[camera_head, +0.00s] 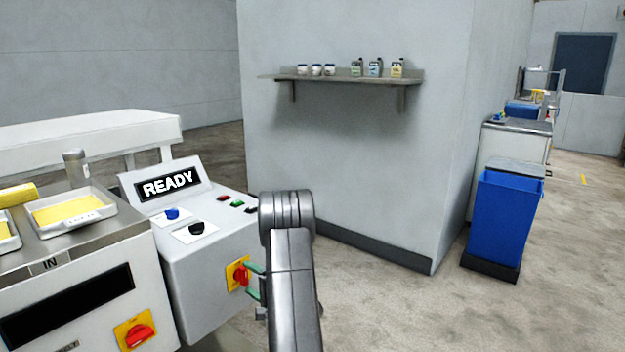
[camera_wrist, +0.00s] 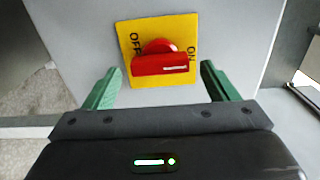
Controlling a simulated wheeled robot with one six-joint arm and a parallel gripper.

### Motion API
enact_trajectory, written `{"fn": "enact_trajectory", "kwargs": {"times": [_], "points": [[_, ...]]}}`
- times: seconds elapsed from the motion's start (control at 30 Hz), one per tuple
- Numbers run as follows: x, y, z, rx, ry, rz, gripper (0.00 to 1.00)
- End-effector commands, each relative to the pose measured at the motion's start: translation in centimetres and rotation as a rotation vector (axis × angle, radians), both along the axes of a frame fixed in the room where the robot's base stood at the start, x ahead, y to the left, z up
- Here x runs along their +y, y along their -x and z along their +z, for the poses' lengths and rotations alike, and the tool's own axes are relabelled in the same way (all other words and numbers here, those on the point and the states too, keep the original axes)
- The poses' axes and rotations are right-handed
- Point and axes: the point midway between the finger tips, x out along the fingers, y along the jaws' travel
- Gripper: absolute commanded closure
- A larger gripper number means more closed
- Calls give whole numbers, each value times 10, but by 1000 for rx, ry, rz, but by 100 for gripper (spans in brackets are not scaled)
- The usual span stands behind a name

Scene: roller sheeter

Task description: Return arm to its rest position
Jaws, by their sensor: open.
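My gripper (camera_wrist: 160,88) is open and empty in the wrist view, with its two green fingers on either side of a red rotary switch (camera_wrist: 160,62). The switch sits on a yellow plate (camera_wrist: 128,40) marked OFF and ON; its handle lies level, toward the ON side. I cannot tell whether the fingers touch it. In the head view my gripper's green fingers (camera_head: 256,282) are at the same switch (camera_head: 241,275) on the front of the control box (camera_head: 205,290). My grey arm (camera_head: 290,270) reaches up from the bottom middle.
The box's sloped panel shows a READY display (camera_head: 168,184), with knobs and buttons beside it. The sheeter (camera_head: 75,285) with yellow-filled trays (camera_head: 75,210) stands at left. A wall shelf (camera_head: 345,78) and a blue bin (camera_head: 500,220) are farther back.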

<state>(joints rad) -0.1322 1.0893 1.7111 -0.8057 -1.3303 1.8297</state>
Motion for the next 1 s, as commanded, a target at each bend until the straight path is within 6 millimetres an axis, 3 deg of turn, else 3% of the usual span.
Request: {"fn": "enact_trajectory", "kwargs": {"times": [0.4, 0.67, 1.0], "points": [[-66, 49, 0, 3, 0, -6, 20], [-98, 75, 0, 4, 0, -6, 20], [-50, 41, -1, -1, 1, 4, 20]]}}
